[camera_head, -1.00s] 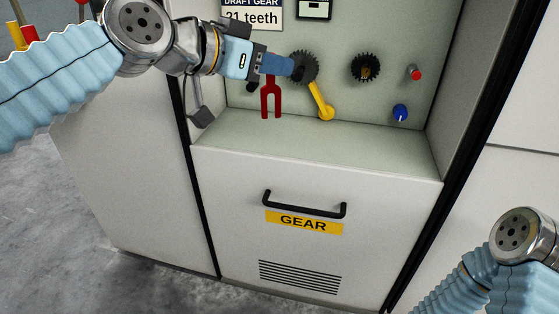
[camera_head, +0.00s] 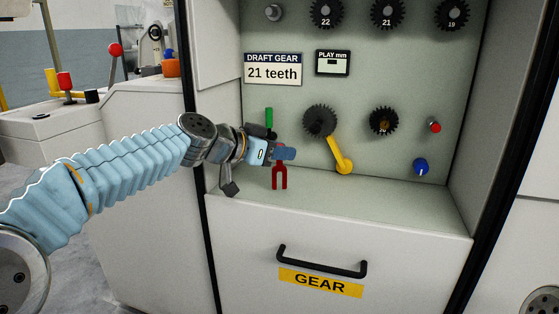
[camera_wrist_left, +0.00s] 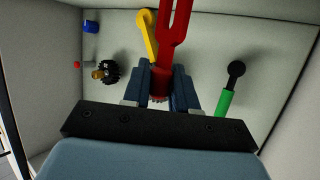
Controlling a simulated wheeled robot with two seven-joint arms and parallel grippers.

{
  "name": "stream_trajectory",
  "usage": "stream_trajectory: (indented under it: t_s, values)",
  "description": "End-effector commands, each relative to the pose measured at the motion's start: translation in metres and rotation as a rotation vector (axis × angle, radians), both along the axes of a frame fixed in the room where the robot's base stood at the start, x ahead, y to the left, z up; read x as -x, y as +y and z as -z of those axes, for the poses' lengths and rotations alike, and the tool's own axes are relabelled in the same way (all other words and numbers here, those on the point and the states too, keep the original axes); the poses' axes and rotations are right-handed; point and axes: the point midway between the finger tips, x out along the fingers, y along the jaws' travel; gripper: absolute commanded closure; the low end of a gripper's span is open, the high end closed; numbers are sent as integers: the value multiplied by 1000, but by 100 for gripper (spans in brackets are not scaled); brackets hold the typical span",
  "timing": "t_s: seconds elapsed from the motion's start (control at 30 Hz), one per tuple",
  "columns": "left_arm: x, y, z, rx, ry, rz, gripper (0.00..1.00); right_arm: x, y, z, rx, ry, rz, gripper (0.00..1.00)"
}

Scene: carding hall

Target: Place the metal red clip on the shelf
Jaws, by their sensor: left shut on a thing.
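The red clip (camera_head: 280,178) is a flat red metal piece with a forked end. It hangs prongs down from my left gripper (camera_head: 284,153), just over the pale shelf (camera_head: 370,199) of the open cabinet. I cannot tell whether the prong tips touch the shelf. In the left wrist view my left gripper (camera_wrist_left: 159,90) is shut on the red clip (camera_wrist_left: 175,35), with a blue finger on each side. The fingers hide part of the clip. My right gripper is not in view.
A yellow crank (camera_head: 339,155) and dark gears (camera_head: 384,121) are on the back panel, with a red button (camera_head: 435,127) and blue knob (camera_head: 420,167) to the right. A green-handled tool (camera_head: 268,119) is behind the left gripper. The shelf's right part is clear.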

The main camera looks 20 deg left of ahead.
Motion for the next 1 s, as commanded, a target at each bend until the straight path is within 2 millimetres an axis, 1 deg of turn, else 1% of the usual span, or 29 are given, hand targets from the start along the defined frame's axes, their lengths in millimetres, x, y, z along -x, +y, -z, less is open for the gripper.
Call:
stream_trajectory:
  t_s: [0.03,0.07,0.3,0.47,0.5,0.67,0.9,1.0]
  values:
    - [0,0,8,1,1,-2,100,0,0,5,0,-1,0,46]
    - [0,0,9,1,0,-1,100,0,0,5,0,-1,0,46]
    - [0,0,9,0,-1,-1,100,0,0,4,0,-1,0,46]
    - [0,0,13,0,-1,-1,100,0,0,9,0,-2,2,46]
    - [0,0,13,1,-1,0,72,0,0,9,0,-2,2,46]
    - [0,0,12,0,0,0,48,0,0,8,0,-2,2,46]
    - [0,0,12,0,0,0,48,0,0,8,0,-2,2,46]
    - [1,0,8,1,1,0,48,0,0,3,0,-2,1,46]
